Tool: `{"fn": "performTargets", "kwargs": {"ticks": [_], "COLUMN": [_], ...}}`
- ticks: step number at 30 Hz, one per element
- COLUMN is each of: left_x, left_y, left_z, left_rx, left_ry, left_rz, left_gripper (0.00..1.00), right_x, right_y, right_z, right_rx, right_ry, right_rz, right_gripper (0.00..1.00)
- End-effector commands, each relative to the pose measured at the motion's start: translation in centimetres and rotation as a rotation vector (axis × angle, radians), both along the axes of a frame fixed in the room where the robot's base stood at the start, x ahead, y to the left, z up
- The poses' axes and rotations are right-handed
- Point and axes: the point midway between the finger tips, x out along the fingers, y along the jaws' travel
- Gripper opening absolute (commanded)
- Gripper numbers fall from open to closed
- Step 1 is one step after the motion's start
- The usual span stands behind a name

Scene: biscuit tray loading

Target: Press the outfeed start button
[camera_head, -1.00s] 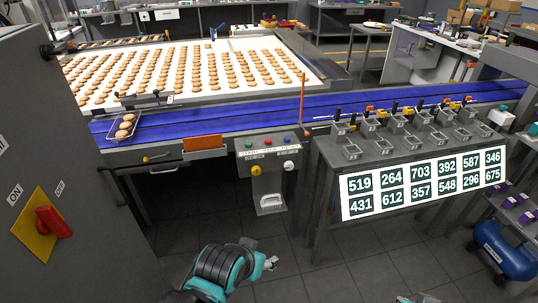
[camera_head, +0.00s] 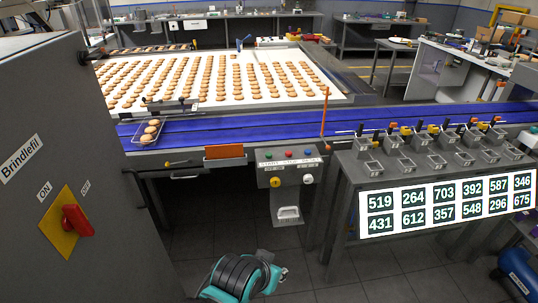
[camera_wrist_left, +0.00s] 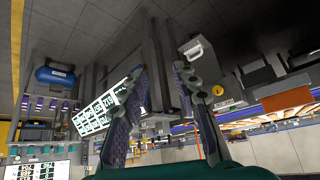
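The grey button panel (camera_head: 288,174) is on the front of the conveyor. Along its top are a green button (camera_head: 269,156), a red button (camera_head: 289,155) and a blue button (camera_head: 308,153), above a label strip too small to read fully. A yellow knob (camera_head: 275,182) and a white knob (camera_head: 308,179) are below. My left gripper (camera_head: 281,274) is low in front of the panel, apart from it. In the left wrist view its two fingers (camera_wrist_left: 161,70) are spread with nothing between them; the panel (camera_wrist_left: 232,98) appears tilted to their right. My right gripper is out of view.
A grey cabinet (camera_head: 70,130) with a red rotary switch (camera_head: 76,220) stands close at left. A bench of small bins with a number board (camera_head: 447,204) stands at right. The blue belt (camera_head: 220,127) carries a biscuit tray (camera_head: 135,140). The floor before the panel is clear.

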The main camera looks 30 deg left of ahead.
Motion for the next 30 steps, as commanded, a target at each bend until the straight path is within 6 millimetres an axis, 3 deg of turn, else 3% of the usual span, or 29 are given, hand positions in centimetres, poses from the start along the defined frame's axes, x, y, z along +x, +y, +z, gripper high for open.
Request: {"fn": "performTargets", "kwargs": {"ticks": [1,3,30], "left_x": [0.0,0.0,0.0], "left_y": [0.0,0.0,0.0], "left_z": [0.0,0.0,0.0], "left_rx": [0.0,0.0,0.0], "left_ry": [0.0,0.0,0.0], "left_rz": [0.0,0.0,0.0], "left_gripper": [0.11,0.0,0.0], "right_x": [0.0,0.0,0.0], "right_y": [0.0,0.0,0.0], "right_z": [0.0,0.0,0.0], "right_rx": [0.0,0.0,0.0], "right_ry": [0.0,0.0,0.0], "right_rz": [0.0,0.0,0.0], "right_gripper": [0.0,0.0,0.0]}}
